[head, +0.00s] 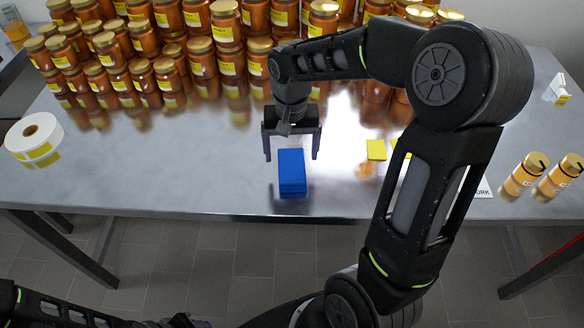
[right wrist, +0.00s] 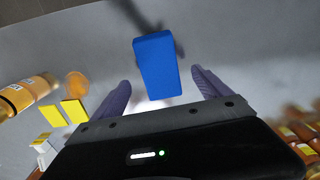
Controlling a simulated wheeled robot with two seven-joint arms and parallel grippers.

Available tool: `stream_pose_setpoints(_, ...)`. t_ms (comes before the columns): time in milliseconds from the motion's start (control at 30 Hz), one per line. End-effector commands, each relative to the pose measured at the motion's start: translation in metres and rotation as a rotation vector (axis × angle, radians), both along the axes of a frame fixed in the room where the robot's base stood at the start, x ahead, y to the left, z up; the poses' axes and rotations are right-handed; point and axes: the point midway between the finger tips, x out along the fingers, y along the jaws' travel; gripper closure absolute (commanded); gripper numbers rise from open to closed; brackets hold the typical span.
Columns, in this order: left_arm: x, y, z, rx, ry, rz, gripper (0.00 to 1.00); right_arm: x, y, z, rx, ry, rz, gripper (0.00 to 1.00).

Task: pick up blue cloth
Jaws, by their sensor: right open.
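The blue cloth (head: 291,174) is a folded, stacked block lying on the steel table near its front edge. My right gripper (head: 291,156) is open and empty, pointing down at the cloth's far end, with one finger to each side. In the right wrist view the blue cloth (right wrist: 156,66) shows ahead of the two spread fingers, lined up with the gap between them. The fingers do not visibly touch it. Only part of my left arm shows at the bottom left of the head view; its fingers cannot be seen.
Stacked amber jars (head: 130,58) fill the back of the table (head: 150,170). A label roll (head: 33,135) is at the left.

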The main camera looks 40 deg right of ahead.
Motion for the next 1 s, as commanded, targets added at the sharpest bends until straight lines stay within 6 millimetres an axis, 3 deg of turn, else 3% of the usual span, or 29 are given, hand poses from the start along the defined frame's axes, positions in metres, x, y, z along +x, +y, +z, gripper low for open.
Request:
stream_pose_setpoints(400,-0.001,0.001,0.011,0.003,0.004,0.002,0.64,-0.003,0.000,-0.049,0.000,0.002,-0.001,0.13)
stream_pose_setpoints(1000,-0.001,0.001,0.010,0.003,0.004,0.002,0.64,-0.003,0.000,-0.049,0.001,0.001,0.000,0.13)
